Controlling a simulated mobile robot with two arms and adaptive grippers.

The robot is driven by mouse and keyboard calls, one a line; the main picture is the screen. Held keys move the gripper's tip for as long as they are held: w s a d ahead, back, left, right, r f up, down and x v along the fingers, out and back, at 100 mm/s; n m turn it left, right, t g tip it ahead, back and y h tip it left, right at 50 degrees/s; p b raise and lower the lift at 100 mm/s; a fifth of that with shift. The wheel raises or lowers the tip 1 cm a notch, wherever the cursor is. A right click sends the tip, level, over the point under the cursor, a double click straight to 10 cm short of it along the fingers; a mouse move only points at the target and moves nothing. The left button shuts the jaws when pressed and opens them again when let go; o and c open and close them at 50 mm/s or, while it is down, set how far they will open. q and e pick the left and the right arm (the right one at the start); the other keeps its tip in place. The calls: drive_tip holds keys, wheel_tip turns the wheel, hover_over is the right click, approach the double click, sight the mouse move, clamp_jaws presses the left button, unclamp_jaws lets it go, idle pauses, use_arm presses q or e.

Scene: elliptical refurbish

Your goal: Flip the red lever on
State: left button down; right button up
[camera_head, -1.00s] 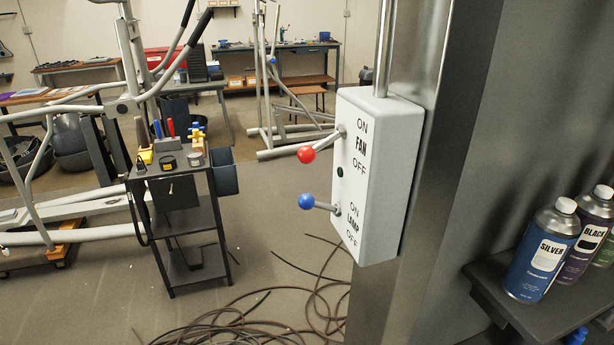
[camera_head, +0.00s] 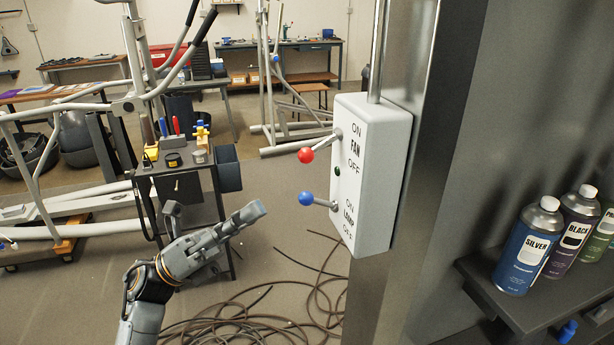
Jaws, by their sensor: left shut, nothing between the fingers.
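The red lever (camera_head: 306,155) has a round red knob on a metal rod. It sticks out to the left from the upper part of a white switch box (camera_head: 381,183), by the FAN label with ON above and OFF below. Its knob hangs lower than the rod's root. A blue lever (camera_head: 307,198) sits below it by the LAMP label. My left gripper (camera_head: 256,211) is in front of the box, to the left of and lower than both knobs. It is shut and empty, touching neither lever. My right gripper is not in view.
The box is fixed to a metal post (camera_head: 412,240). A black tool cart (camera_head: 190,190) stands behind my left arm. Cables (camera_head: 270,300) lie on the floor.

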sight(321, 147)
use_arm(q)
drive_tip(key=shift+s+d+r+m+g, duration=0.1)
drive_tip(key=shift+s+r+m+g, duration=0.15)
drive_tip(key=shift+m+g, duration=0.25)
drive_tip(key=p+x, duration=0.5)
drive_tip(key=x, duration=0.5)
